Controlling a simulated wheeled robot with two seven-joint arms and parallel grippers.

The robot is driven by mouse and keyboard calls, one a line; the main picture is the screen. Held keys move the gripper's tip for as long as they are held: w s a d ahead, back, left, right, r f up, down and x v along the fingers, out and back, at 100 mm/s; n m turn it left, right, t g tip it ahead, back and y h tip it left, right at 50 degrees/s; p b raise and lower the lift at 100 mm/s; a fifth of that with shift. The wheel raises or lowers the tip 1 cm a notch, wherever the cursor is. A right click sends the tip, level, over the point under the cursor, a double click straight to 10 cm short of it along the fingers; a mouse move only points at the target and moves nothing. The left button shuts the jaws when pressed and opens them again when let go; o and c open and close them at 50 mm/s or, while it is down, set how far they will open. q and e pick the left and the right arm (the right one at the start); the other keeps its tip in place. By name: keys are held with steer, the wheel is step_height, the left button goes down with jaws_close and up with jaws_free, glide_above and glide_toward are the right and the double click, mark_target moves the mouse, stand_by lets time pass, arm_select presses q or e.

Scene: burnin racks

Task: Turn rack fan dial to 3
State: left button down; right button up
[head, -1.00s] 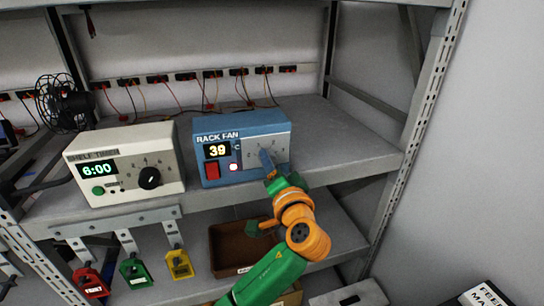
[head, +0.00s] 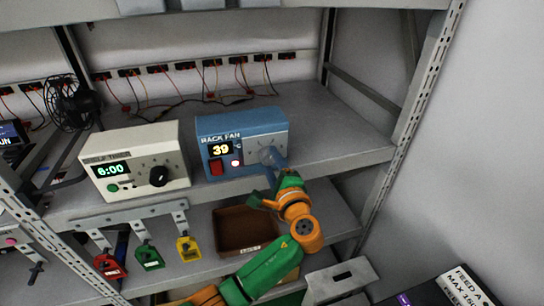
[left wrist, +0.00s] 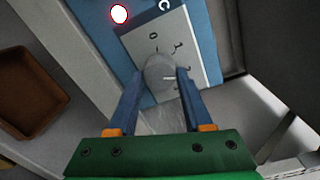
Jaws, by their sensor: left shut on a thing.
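The blue RACK FAN box (head: 243,135) stands on the upper shelf, its display reading 39. A red switch and a lit round lamp are on its front. Its grey dial (head: 272,157) sits on a pale scale plate; the dial also shows in the left wrist view (left wrist: 160,72). My left gripper (head: 272,172) comes from below and is shut on the dial, one blue finger on each side in the left wrist view (left wrist: 157,86). Numerals 0 and 1 show beside the dial there; the exact setting is unclear. My right gripper is not in view.
A cream SHELF TIMER (head: 135,160) showing 6:00 stands left of the fan box. Red, green (head: 149,257) and yellow tags hang below the shelf edge. A brown bin (head: 240,232) sits on the lower shelf. A metal rack post (head: 405,130) rises at the right.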

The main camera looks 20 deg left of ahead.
arm_select(q)
steer(key=m, duration=0.5)
steer(key=shift+m+y, duration=0.3)
steer(key=shift+m, duration=2.1)
steer(key=shift+c, duration=1.6)
jaws_free()
steer(key=shift+a+f, duration=0.1)
